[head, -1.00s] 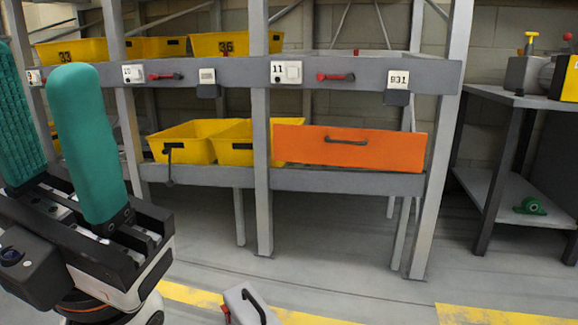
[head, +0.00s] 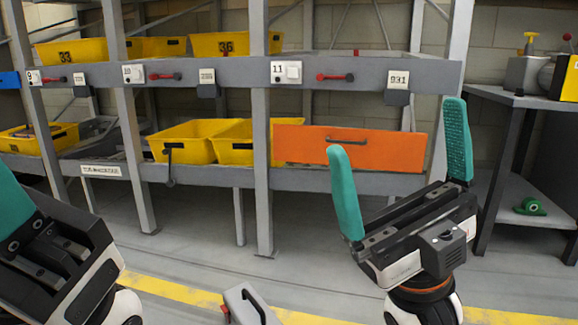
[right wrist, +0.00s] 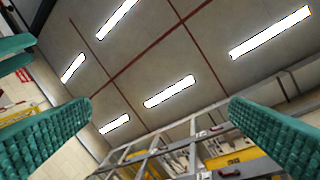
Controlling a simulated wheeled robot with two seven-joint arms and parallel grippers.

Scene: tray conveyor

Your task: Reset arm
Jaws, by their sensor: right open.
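My right gripper (head: 395,127) stands in front of the rack at the right, fingers pointing up, with its two teal fingers wide apart and nothing between them. In the right wrist view its fingers (right wrist: 160,110) frame the ceiling lights and the rack top. My left gripper is at the left edge of the head view, where one teal finger (head: 14,205) shows and the rest is cut off. Two teal finger pieces (right wrist: 15,52) with a gap between them show at the upper left of the right wrist view; they look like the left gripper's.
A grey rack (head: 230,72) holds yellow bins (head: 185,142) and an orange-fronted box (head: 375,150), beyond the right gripper. A side table (head: 510,97) stands at the right. A grey case (head: 245,305) is low in front. Floor between is clear.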

